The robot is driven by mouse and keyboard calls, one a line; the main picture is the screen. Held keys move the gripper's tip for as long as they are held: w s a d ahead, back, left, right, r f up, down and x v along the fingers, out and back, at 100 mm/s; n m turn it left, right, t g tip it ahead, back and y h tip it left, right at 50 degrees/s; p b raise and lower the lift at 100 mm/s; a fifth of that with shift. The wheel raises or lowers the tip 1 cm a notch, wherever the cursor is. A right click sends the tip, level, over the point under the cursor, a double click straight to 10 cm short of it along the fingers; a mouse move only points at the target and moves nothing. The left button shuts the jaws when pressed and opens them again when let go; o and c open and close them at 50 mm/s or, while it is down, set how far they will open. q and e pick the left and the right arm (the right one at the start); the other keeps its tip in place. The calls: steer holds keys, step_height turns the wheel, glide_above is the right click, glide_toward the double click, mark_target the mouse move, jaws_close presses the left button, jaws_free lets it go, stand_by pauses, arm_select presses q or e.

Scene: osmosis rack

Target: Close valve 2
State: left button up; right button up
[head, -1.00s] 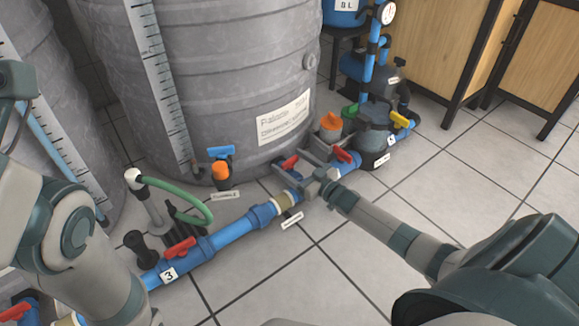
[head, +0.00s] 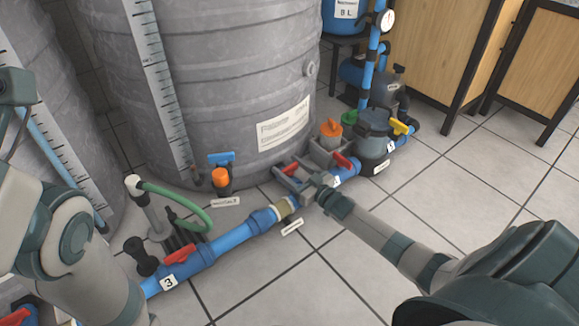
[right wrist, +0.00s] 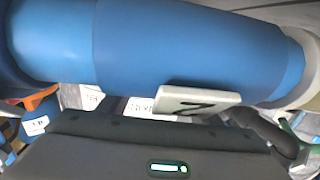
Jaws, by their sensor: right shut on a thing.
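A blue pipe (head: 232,238) runs along the floor in front of the grey tank. A label with a 2 (head: 337,181) sits on it, with a red handle (head: 345,163) just above. The label (right wrist: 197,102) is close up in the right wrist view, under the blue pipe (right wrist: 190,50). My right gripper (head: 286,172) is at the pipe left of this label, its fingers pointing toward the tank. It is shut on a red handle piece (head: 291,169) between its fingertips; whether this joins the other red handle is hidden. My left arm shows at the left, its gripper out of view.
A valve labelled 3 with a red handle (head: 180,255) lies to the left. A blue-handled tap (head: 221,158) and a green hose (head: 185,195) stand by the tank (head: 225,90). A yellow handle (head: 402,127) and a pump are at right. The front floor (head: 440,190) is clear.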

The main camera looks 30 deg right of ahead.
steer(key=shift+r+m+h+p, duration=0.25)
steer(key=shift+m+h+p, duration=0.15)
steer(key=shift+h+p, duration=0.15)
steer(key=shift+f+h, duration=0.15)
steer(key=shift+h, duration=0.1)
steer(key=o, duration=1.1)
steer(key=shift+s, duration=0.15)
